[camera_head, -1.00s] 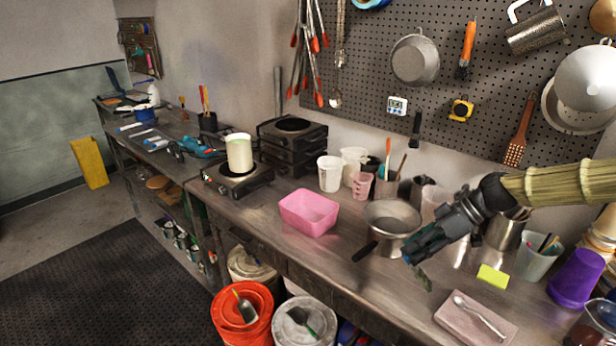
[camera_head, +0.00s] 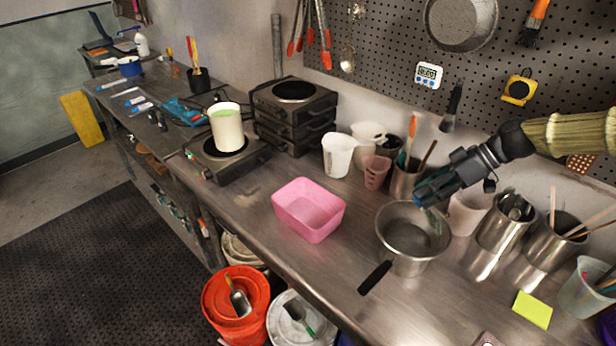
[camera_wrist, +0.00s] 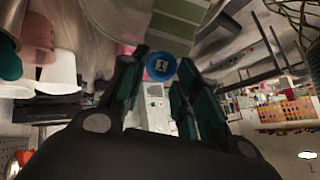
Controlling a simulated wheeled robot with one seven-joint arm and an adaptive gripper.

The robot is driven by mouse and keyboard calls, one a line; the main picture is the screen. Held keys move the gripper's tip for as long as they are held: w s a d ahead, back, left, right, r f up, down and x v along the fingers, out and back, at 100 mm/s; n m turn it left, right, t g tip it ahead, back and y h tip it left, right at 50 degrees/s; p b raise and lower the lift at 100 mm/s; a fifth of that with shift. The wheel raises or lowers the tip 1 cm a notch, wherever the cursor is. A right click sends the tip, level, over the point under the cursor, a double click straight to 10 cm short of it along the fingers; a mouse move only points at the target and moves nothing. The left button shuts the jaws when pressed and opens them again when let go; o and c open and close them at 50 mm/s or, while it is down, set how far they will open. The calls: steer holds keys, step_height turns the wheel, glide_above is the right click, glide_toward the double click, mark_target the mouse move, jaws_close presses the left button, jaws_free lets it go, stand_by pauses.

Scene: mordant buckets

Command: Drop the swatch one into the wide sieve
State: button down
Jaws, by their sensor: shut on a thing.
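My gripper (camera_head: 424,193) is shut on swatch one, above the far part of the wide sieve. In the wrist view my gripper (camera_wrist: 160,72) pinches a blue disc marked "1", which belongs to the swatch (camera_wrist: 180,20) with its green striped bands. In the head view only a small dark greenish part of the swatch (camera_head: 433,216) shows, hanging below the fingers over the bowl. The wide sieve (camera_head: 396,238) is a grey metal bowl with a dark handle pointing to the front left. It sits raised above the bench on a metal vessel.
A pink tub (camera_head: 308,222) stands left of the sieve. Metal cans (camera_head: 505,232) and a yellow-green pad (camera_head: 533,309) lie to its right. A tool cup (camera_head: 404,181) and white jugs (camera_head: 338,160) stand behind. The bench between tub and sieve is clear.

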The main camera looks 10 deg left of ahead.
steer(key=shift+s+f, duration=0.15)
steer(key=shift+f, duration=0.15)
steer(key=f, duration=0.1)
steer(key=f+b, duration=0.1)
steer(key=f, duration=0.1)
steer(key=shift+w, duration=0.3)
steer(key=shift+s+f+b, duration=0.25)
steer(key=shift+f+b, duration=0.45)
steer(key=shift+f, duration=0.1)
steer(key=shift+w+f, duration=0.1)
steer(key=shift+f, duration=0.1)
steer(key=c, duration=1)
jaws_free()
steer(key=shift+r, duration=0.1)
steer(key=v, duration=1.2)
